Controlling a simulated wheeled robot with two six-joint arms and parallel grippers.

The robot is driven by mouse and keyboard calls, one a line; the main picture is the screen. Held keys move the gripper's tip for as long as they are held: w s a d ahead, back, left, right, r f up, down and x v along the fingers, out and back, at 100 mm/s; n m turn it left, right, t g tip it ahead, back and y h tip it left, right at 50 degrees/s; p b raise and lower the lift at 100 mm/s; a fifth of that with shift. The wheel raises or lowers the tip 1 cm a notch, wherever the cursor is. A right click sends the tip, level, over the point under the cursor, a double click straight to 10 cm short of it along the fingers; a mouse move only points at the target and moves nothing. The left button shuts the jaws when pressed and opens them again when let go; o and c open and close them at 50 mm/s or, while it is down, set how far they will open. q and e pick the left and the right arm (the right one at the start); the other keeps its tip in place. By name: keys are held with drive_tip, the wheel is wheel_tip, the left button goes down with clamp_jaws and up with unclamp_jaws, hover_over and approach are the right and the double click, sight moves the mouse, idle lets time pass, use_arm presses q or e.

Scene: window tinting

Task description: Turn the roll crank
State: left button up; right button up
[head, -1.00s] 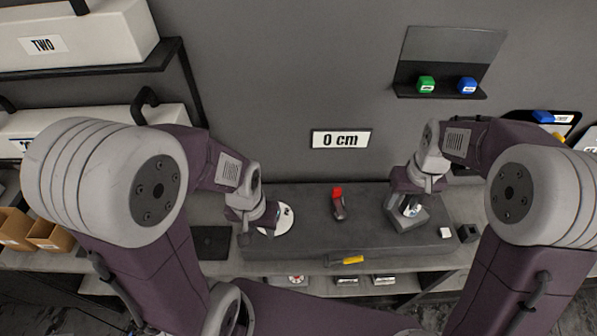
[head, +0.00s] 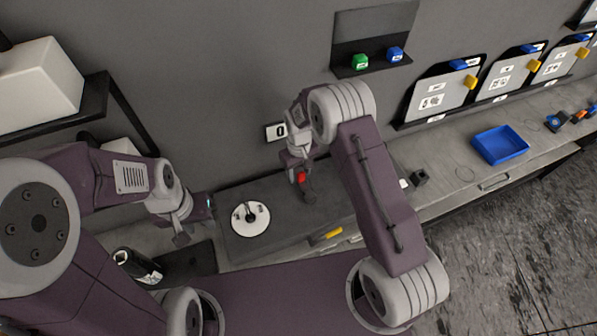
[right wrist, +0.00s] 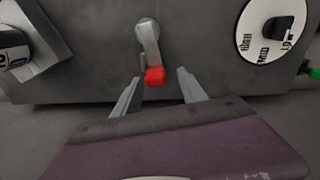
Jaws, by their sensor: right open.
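The roll crank is a grey lever with a red handle (head: 302,177) on top of the dark grey unit (head: 288,228). In the right wrist view the red handle (right wrist: 155,76) points towards my right gripper (right wrist: 158,92). The two fingers are apart, one to each side of the handle's tip, with visible gaps and no contact seen. In the head view my right gripper (head: 298,170) is at the crank and its fingers are mostly hidden. My left gripper (head: 194,222) is left of the white dial (head: 249,219); its jaws are unclear.
The dial shows HIGH, MED and LOW in the right wrist view (right wrist: 262,50). A yellow handle (head: 333,233) is on the unit's front. A sign (head: 274,131) is partly covered by my right arm. A blue tray (head: 501,144) stands on the right counter.

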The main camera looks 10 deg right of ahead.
drive_tip(key=shift+s+d+f, duration=0.1)
drive_tip(key=shift+d+f, duration=0.1)
drive_tip(key=shift+f, duration=0.25)
drive_tip(key=shift+s+d+f, duration=0.15)
drive_tip(key=shift+d+f, duration=0.1)
drive_tip(key=shift+d, duration=0.05)
drive_tip(key=shift+a, duration=0.15)
drive_tip(key=shift+c, duration=0.6)
drive_tip(key=shift+a, duration=0.1)
drive_tip(key=c, duration=0.6)
clamp_jaws()
